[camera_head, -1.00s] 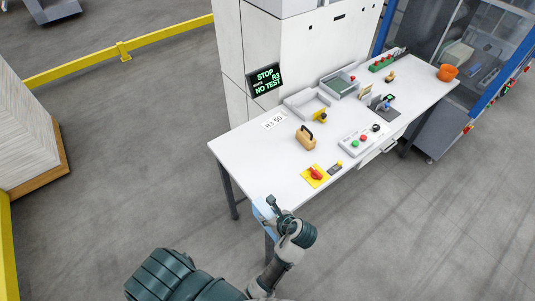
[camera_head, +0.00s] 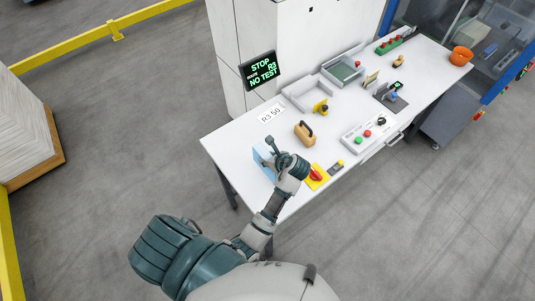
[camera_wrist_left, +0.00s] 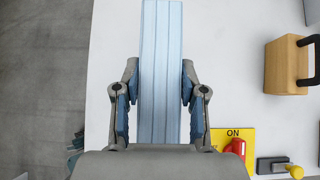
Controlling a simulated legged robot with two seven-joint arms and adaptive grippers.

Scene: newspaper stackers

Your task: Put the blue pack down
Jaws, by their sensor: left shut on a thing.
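The blue pack (camera_wrist_left: 161,70) is a pale blue, ribbed slab. In the left wrist view it stands between the two fingers of my left gripper (camera_wrist_left: 160,100), which is shut on it. In the head view the pack (camera_head: 263,164) shows as a light blue sliver beside my left gripper (camera_head: 270,155). Both are over the near left part of the white table (camera_head: 232,144). Much of the pack is hidden by the gripper, and I cannot tell whether it touches the table top. My right gripper is not in view.
A tan block with a black handle (camera_head: 304,134) stands right of the pack. A red switch on a yellow plate (camera_head: 316,175) is close to the gripper. A "R3 50" label (camera_head: 271,114) lies behind. The table's left corner is bare.

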